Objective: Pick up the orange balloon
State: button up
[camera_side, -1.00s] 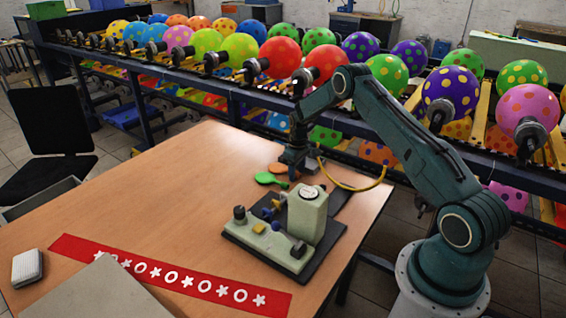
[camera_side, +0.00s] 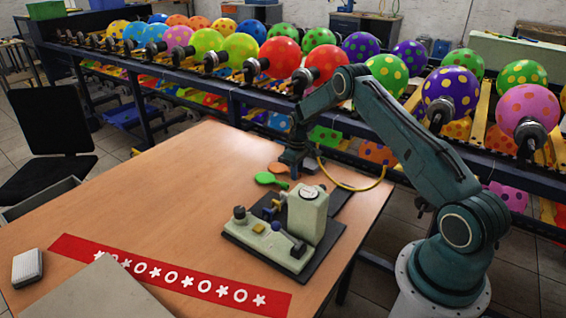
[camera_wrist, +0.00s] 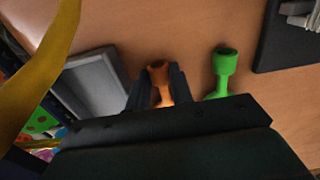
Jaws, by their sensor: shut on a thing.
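The orange balloon (camera_wrist: 162,78) is flat and uninflated, with its neck towards the camera in the wrist view. My gripper (camera_wrist: 159,70) is shut on it, with one dark finger on each side of the neck. In the side view, my gripper (camera_side: 291,168) is low over the table, and the orange balloon (camera_side: 278,168) shows just left of it. A green balloon (camera_wrist: 222,72) lies beside it, to the right in the wrist view and outside the fingers. In the side view the green balloon (camera_side: 267,178) lies in front of the orange one.
A small printing machine (camera_side: 306,214) on a dark base stands close in front of my gripper. A red printed strip (camera_side: 170,276) and a white block (camera_side: 27,267) lie on the table (camera_side: 170,190). A rack of inflated balloons (camera_side: 235,88) runs behind.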

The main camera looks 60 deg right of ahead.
notch_tip(320, 180, up, 20)
dwell(0.8)
dwell(0.7)
jog(key=s+a+r+m+g, duration=0.1)
jog(key=s+a+m+g, duration=0.2)
jog(key=s+m, duration=0.5)
jog(key=s+a+r+m+g, duration=0.1)
jog(key=s+a+m+g, duration=0.2)
jog(key=s+a+m, duration=0.2)
jog(key=shift+s+m, duration=1.8)
jog(key=shift+m, duration=0.7)
jog(key=shift+f, duration=0.2)
